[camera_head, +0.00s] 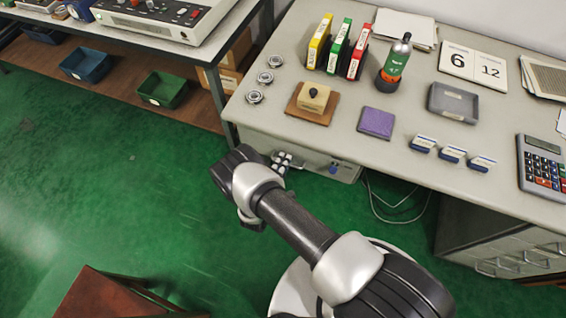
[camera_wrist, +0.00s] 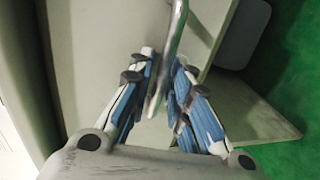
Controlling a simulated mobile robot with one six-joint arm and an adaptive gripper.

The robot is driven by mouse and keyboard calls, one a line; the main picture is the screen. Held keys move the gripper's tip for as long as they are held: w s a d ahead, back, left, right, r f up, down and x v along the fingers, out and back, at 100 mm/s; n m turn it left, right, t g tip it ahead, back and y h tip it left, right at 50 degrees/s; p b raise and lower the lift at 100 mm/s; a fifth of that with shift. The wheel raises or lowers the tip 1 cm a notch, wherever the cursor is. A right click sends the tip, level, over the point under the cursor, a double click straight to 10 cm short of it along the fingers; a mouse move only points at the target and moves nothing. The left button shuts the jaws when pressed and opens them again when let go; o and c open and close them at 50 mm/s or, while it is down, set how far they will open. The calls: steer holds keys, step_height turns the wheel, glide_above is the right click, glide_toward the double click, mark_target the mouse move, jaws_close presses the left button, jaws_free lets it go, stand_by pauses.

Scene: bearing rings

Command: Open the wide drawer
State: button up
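The wide drawer's pale front (camera_head: 316,164) shows under the desk's front edge in the head view, partly covered by my gripper (camera_head: 282,162). In the wrist view a pale panel (camera_wrist: 100,40) fills the left and middle, with a curved metal bar handle (camera_wrist: 175,35) in front of it. My gripper (camera_wrist: 163,92) is at the handle, its blue and white fingers apart, one on each side of the bar. I cannot tell whether either finger touches it. How far the drawer stands out is not clear from these views.
The desk top (camera_head: 300,150) above holds binders, a bottle (camera_head: 396,62), a purple pad (camera_head: 376,122), a grey tray (camera_head: 453,103) and a calculator (camera_head: 543,165). Another drawer unit (camera_head: 505,250) stands at the right. Cables (camera_head: 400,205) hang below the desk.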

steer(key=shift+c, duration=0.4)
jaws_close()
